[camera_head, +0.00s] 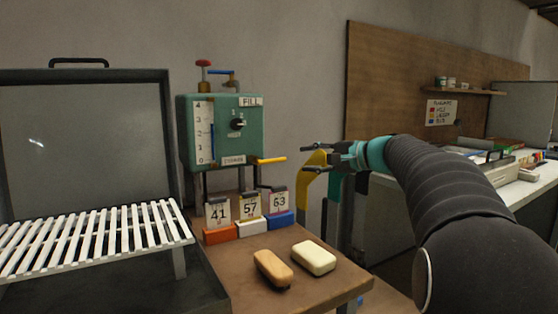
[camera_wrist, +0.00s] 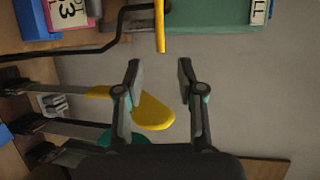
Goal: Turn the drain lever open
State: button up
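The drain lever (camera_head: 270,160) is a yellow handle sticking out to the right from the lower right side of the green tank (camera_head: 222,140). In the wrist view the lever (camera_wrist: 160,26) hangs from the top edge, ahead of and between the line of my fingers. My gripper (camera_head: 312,159) is right of the lever in the head view, its fingers pointing left toward it with a gap between. In the wrist view my gripper (camera_wrist: 159,70) is open and empty, and the lever's tip lies just beyond the fingertips, apart from them.
Yellow (camera_head: 306,184) and teal (camera_head: 335,188) boards stand just below my gripper. Numbered cards 41, 57 and 63 stand on coloured blocks below the tank. Two soap-like bars (camera_head: 314,257) lie on the brown table (camera_head: 235,285). A white slatted rack (camera_head: 95,240) is at left.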

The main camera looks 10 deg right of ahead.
aim_at(280, 160)
jog(key=x, duration=1)
jog(key=shift+w+a+p, duration=0.2)
jog(key=shift+a+p, duration=0.1)
jog(key=shift+p, duration=0.1)
grip_shut()
